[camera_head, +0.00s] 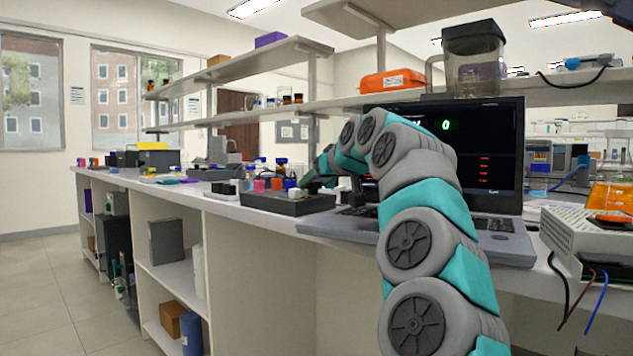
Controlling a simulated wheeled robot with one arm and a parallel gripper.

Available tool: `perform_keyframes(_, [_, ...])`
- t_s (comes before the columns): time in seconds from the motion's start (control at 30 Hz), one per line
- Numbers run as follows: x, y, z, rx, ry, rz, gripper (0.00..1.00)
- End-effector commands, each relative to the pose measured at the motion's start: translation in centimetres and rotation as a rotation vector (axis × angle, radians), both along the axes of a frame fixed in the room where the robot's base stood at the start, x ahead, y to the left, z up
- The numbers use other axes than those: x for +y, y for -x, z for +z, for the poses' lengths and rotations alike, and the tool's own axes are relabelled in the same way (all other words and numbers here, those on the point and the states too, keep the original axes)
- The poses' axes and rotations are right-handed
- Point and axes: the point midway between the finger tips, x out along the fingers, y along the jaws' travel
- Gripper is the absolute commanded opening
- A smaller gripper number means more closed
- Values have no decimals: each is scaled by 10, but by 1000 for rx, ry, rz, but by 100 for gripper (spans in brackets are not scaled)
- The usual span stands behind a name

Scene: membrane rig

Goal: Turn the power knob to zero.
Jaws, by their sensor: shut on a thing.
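A low dark box (262,200) sits on the bench left of the laptop. It carries a small pale knob (297,193) on its top, which I take to be the power knob. My gripper (304,186) reaches down to the box from the right and is shut on the knob. The fingers are small and partly hidden by my arm, and the knob's setting cannot be read. The laptop screen (488,150) shows a green 0 near its top and several small red readings. My arm hides much of the screen's left part.
A white-grey unit (590,240) with loose wires stands at the right bench edge. Small coloured bottles and blocks (268,184) crowd behind the dark box. An orange case (392,81) and a clear jug (473,65) stand on the shelf above. Floor at left is clear.

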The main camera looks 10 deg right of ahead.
Motion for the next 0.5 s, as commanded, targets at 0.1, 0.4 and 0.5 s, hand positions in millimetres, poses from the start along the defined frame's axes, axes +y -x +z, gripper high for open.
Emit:
perform_keyframes(0.1, [0,0,2,3,1,13,0])
perform_keyframes(0.4, [-5,-2,8,8,-1,130,0])
perform_keyframes(0.5, [-5,-2,7,9,-1,181,0])
